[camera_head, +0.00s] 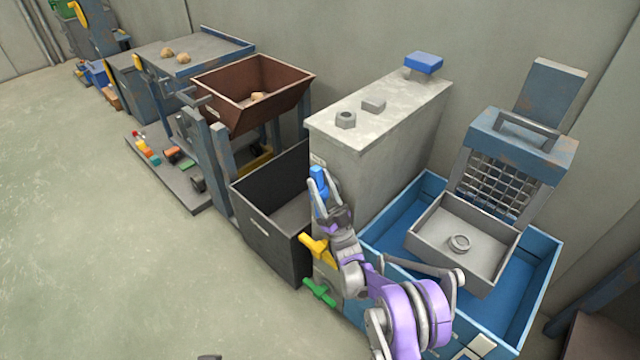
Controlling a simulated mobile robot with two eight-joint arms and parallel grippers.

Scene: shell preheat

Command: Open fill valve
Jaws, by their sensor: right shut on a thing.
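A tall grey cabinet (372,145) has a column of coloured valve handles on its narrow front side. A blue handle (318,179) is at the top, a yellow handle (316,246) in the middle and a green handle (320,292) at the bottom. I cannot tell from any label which one is the fill valve. My right gripper (318,188) is shut on the blue handle, and its fingers hide part of it. My right arm hides part of the cabinet's lower front.
The floor at left is clear.

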